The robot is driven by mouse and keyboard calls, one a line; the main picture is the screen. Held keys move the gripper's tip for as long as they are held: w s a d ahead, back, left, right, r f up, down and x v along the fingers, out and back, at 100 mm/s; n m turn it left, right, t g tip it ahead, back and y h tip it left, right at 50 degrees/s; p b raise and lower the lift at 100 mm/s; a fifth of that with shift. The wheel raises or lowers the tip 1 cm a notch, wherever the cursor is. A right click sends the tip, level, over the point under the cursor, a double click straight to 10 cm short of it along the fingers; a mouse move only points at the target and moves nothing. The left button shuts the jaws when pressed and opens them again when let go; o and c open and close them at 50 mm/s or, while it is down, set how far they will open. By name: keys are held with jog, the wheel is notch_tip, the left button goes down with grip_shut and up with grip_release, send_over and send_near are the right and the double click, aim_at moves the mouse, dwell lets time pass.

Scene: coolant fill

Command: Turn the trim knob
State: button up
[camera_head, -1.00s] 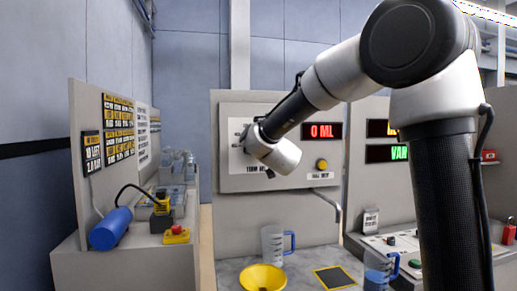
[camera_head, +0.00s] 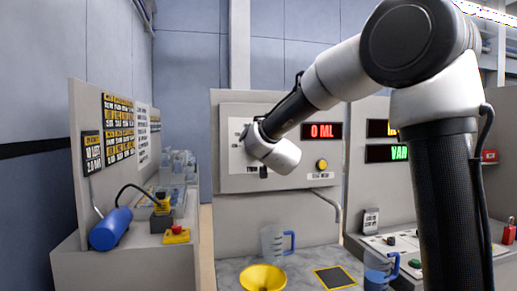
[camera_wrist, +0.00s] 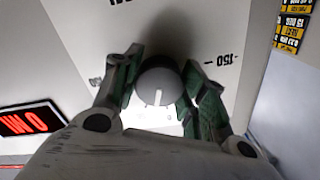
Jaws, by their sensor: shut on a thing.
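The trim knob (camera_wrist: 158,84) is a round dark grey knob with a white pointer line, set on a white dial plate (camera_wrist: 205,40) with a printed scale, where "-150" can be read. My gripper (camera_wrist: 158,92) has one green-padded finger on each side of the knob and is shut on it. In the wrist view the pointer line runs toward the picture's bottom. In the head view my wrist hides the knob, and the white dial plate (camera_head: 236,150) shows beside it.
A red display (camera_head: 321,131) reads "0 ML" to the right of the dial, above a yellow button (camera_head: 322,165). A blue cylinder (camera_head: 110,230) lies on the left bench.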

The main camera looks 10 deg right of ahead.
jog(key=shift+m, duration=1.1)
jog(key=o, duration=1)
jog(key=shift+o, duration=0.2)
jog(key=s, duration=1.2)
